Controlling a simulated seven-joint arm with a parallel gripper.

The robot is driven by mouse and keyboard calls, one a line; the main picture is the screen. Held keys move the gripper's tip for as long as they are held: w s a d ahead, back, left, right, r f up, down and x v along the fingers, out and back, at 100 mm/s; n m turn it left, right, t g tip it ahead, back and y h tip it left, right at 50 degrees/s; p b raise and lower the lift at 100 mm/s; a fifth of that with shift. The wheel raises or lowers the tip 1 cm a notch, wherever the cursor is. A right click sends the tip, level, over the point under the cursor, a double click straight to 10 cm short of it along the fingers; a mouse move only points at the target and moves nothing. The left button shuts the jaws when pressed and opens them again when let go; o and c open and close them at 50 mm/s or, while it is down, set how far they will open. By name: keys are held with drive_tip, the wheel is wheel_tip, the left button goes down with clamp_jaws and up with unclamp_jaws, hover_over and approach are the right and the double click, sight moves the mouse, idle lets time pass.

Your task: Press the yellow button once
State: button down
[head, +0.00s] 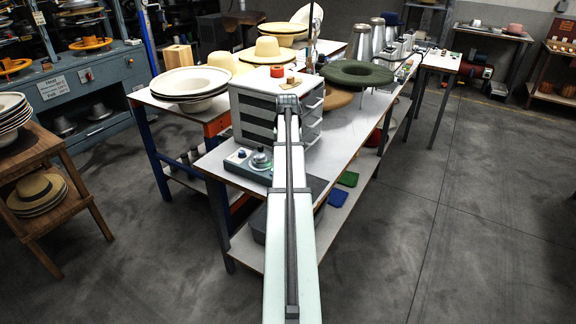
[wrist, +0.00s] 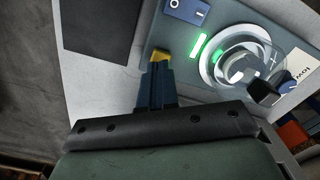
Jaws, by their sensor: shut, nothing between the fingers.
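A yellow patch, the yellow button (wrist: 160,54), shows at the tips of my gripper (wrist: 157,68) in the wrist view. The fingers are shut with nothing between them and cover part of it. I cannot tell whether they touch the button or hover just over it. It is on a grey-blue control box (wrist: 180,36), which also shows on the table in the head view (head: 236,166). In the head view my arm stands in front, and I cannot make out the button or the gripper.
Beside the fingertips, the box has a lit green bar (wrist: 198,46), a blue rocker switch (wrist: 187,10) and a round dial (wrist: 240,62) under a clear rim. A grey drawer unit (head: 250,115) stands behind the box. A dark mat (wrist: 100,25) lies on the table.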

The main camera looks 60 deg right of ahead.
drive_tip(key=shift+f, duration=0.95)
idle(1.1)
drive_tip(key=shift+r, duration=1.55)
drive_tip(key=shift+r, duration=2.9)
idle(1.5)
